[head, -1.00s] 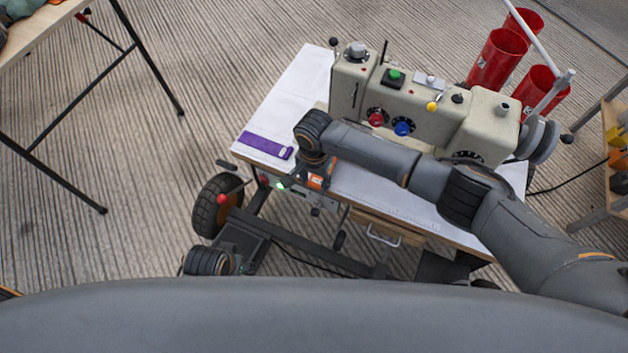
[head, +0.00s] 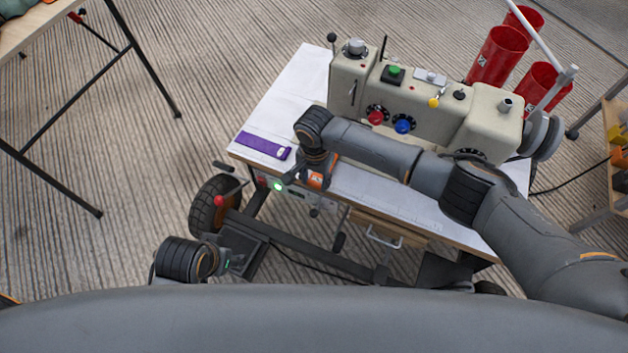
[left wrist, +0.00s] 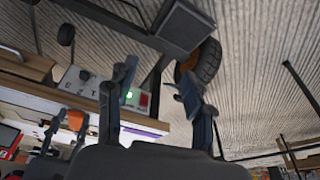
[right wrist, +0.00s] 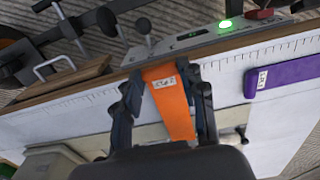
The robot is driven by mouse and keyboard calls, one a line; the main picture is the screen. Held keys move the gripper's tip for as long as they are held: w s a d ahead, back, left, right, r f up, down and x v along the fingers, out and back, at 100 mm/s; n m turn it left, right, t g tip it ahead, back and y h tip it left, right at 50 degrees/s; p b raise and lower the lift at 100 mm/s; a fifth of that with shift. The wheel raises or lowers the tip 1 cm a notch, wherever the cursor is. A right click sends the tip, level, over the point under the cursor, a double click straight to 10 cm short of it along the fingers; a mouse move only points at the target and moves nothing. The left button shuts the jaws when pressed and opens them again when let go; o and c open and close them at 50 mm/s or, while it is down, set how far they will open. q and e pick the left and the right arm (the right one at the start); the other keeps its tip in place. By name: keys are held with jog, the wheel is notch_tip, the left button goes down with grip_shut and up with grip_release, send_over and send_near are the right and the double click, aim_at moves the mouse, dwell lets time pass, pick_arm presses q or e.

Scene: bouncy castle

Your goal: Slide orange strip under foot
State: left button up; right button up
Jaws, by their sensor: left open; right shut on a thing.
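The orange strip (right wrist: 172,100), with a small white label, is between the fingers of my right gripper (right wrist: 167,88) in the right wrist view. The gripper is shut on it, over the white table top near its ruled front edge. In the head view part of the strip (head: 316,179) shows beside my right gripper (head: 302,178). The sewing machine (head: 425,105) stands behind my right arm. I cannot make out its foot in the head view. My left gripper (left wrist: 157,95) is open and empty, low in front of the table; it also shows in the head view (head: 236,264).
A purple strip (head: 263,145) lies on the table (head: 290,95) left of my right gripper. Red cups (head: 497,58) stand behind the machine. The table's left rear is clear.

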jog(key=shift+w+d+f+b, duration=0.1)
jog(key=shift+w+d+b, duration=0.15)
jog(key=shift+w+b, duration=0.35)
jog(key=shift+w+d+f+b, duration=0.15)
jog(key=shift+w+f+b, duration=0.1)
jog(key=shift+b, duration=0.5)
jog(key=shift+w+d+b, duration=0.1)
jog(key=shift+w+b, duration=0.25)
jog(key=shift+b, duration=0.1)
jog(key=shift+w+d+r, duration=0.15)
jog(key=shift+w+d, duration=0.05)
jog(key=shift+w, duration=0.25)
jog(key=shift+w+d+r, duration=0.1)
jog(key=shift+w+d, duration=0.05)
jog(key=shift+w, duration=0.25)
pick_arm(q)
jog(key=shift+w+d+r+t, duration=0.15)
jog(key=shift+r+t, duration=0.1)
jog(key=shift+r, duration=0.35)
jog(key=shift+w+a+r+t, duration=0.1)
jog(key=shift+r+t, duration=0.2)
jog(key=shift+r, duration=0.3)
jog(key=shift+w+d+r+t, duration=0.15)
jog(key=shift+r+t, duration=0.1)
jog(key=shift+r, duration=0.35)
pick_arm(e)
jog(key=shift+w+d, duration=0.25)
jog(key=shift+w, duration=0.4)
